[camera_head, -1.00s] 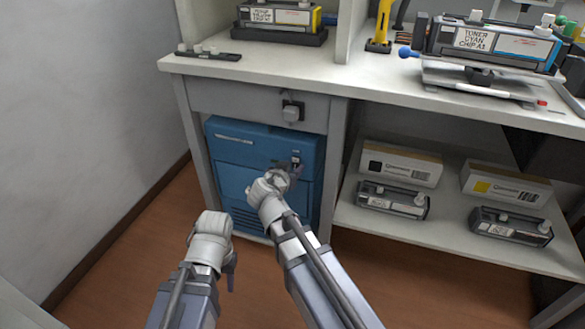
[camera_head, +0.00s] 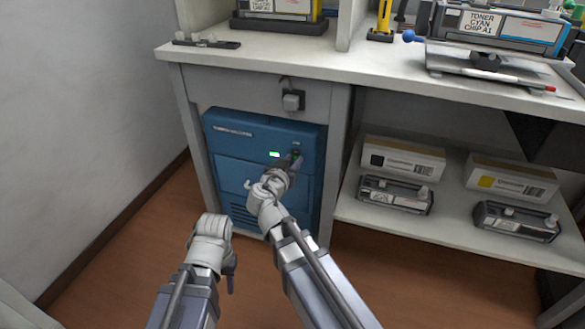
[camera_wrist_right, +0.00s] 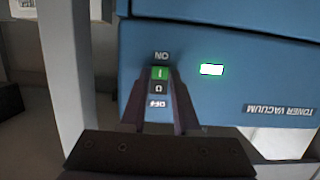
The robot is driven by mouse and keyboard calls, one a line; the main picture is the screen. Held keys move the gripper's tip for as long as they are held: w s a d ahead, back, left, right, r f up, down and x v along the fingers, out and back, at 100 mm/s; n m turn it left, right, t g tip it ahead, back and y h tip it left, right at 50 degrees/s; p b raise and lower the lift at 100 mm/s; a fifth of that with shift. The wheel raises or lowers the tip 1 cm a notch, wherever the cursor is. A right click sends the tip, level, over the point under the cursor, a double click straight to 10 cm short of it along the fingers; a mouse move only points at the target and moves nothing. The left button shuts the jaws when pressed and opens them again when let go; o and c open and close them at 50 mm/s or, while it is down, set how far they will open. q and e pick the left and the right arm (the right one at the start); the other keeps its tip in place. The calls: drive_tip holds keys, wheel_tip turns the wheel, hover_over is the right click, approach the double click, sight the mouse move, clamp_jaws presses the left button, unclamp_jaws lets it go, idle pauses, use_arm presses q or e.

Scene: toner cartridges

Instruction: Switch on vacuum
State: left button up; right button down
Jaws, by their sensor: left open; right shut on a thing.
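The blue toner vacuum (camera_head: 240,180) stands under the bench, and its upper front shows in the right wrist view (camera_wrist_right: 215,50).
The bench top (camera_head: 370,60) holds a cyan toner cartridge (camera_head: 497,30) on a stand. The shelf at right holds boxes (camera_head: 403,157) and cartridges (camera_head: 395,194). The brown floor (camera_head: 130,245) at left is clear.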

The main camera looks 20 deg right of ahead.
drive_tip(key=shift+f+t+h+b, duration=0.2)
drive_tip(key=shift+t+h+b, duration=0.25)
drive_tip(key=shift+b, duration=0.35)
use_arm(q)
wheel_tip(320, 180, down, 3)
drive_tip(key=shift+r, duration=0.2)
use_arm(e)
drive_tip(key=c, duration=0.6)
unclamp_jaws()
drive_tip(key=shift+c, duration=0.2)
